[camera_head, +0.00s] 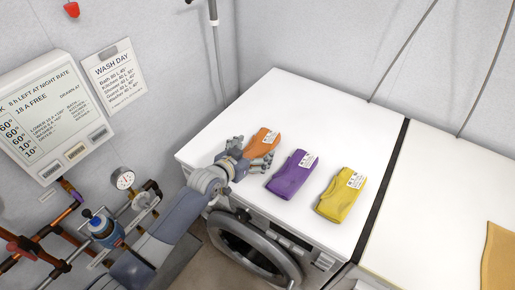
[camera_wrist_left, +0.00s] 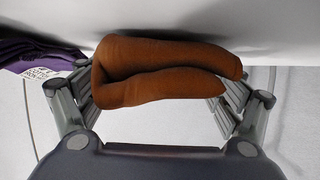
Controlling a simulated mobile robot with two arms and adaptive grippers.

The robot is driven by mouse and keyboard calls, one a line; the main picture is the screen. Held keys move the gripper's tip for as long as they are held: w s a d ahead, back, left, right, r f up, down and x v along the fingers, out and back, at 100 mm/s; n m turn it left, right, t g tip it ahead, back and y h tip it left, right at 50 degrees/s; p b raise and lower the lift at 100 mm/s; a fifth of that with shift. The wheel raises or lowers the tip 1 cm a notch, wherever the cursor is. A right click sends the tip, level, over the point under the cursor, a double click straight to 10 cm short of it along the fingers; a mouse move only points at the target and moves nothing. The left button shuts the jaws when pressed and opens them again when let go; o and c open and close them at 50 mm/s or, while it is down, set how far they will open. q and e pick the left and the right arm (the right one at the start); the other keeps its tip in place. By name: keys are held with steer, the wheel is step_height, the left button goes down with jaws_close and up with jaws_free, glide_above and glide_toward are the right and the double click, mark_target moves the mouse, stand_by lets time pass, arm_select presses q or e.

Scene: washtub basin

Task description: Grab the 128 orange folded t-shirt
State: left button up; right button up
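The orange folded t-shirt (camera_head: 263,141) lies on the white machine top, with a white label on it partly in view. My left gripper (camera_head: 250,155) is at its near end, with fingers spread to either side. In the left wrist view the shirt (camera_wrist_left: 165,72) fills the space between the spread fingers of the gripper (camera_wrist_left: 160,95). The fingers are close to its sides; firm contact cannot be made out. The number on the label is too small to read. My right gripper is not in view.
A purple folded shirt (camera_head: 291,176) and a yellow one (camera_head: 341,194) lie to the right on the same white top (camera_head: 320,115). A dark gap separates a second white top (camera_head: 430,190). Pipes and a gauge (camera_head: 123,179) are at left.

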arm_select(q)
steer(key=c, duration=0.7)
steer(key=shift+r, duration=0.15)
